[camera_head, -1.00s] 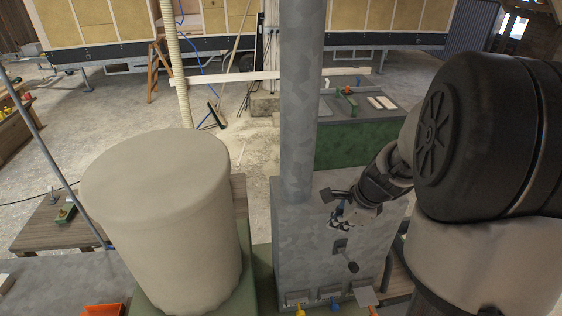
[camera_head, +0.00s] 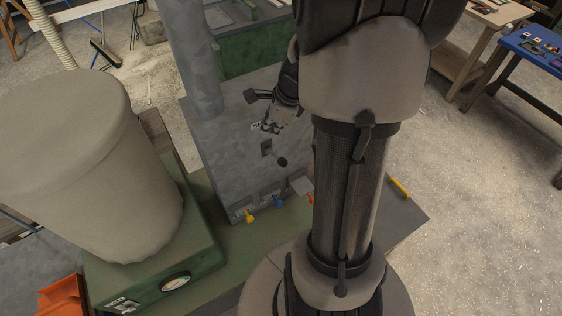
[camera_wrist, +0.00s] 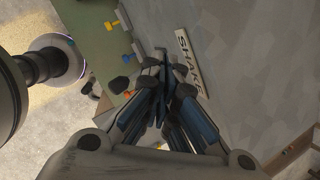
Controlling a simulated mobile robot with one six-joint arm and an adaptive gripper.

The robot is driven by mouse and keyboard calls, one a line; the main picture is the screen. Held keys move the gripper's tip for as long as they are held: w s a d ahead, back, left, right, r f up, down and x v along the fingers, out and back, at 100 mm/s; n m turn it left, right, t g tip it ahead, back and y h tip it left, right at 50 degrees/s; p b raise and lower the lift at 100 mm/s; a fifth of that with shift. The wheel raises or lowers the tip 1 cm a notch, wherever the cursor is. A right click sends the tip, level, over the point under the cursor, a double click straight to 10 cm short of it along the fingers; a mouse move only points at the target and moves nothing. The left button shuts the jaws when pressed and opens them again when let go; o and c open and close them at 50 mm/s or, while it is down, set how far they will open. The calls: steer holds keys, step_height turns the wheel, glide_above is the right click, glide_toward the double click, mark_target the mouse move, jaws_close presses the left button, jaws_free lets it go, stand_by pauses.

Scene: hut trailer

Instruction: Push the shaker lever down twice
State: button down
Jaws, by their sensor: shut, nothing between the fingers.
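The shaker lever (camera_head: 281,162) is a short dark lever with a round black knob, sticking out of the front of a grey metal cabinet (camera_head: 222,150). My gripper (camera_head: 268,127) is shut and empty, just above the lever and close to the cabinet face. In the wrist view, my gripper's fingers (camera_wrist: 166,82) come together beside a white plate marked "SHAKE" (camera_wrist: 189,63). A dark knob (camera_wrist: 119,85), seemingly the lever's, shows left of the fingers. Whether the fingers touch the lever cannot be told.
Yellow (camera_head: 249,216) and blue (camera_head: 278,201) handles stick out low on the cabinet. A large beige cylinder (camera_head: 75,165) stands on a green base at left. An orange bin (camera_head: 62,299) is at lower left. Open concrete floor (camera_head: 455,190) lies at right.

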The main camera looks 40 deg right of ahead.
steer(key=b, duration=0.5)
glide_above(277, 157)
steer(key=shift+s+a+f, duration=0.1)
steer(key=shift+a+f, duration=0.05)
steer(key=shift+f, duration=0.75)
steer(key=shift+s+a+f, duration=0.1)
steer(key=shift+a+f, duration=0.05)
steer(key=shift+f, duration=0.75)
steer(key=shift+a+f, duration=0.15)
steer(key=shift+f, duration=0.75)
steer(key=shift+s+f, duration=0.2)
steer(key=shift+f, duration=0.15)
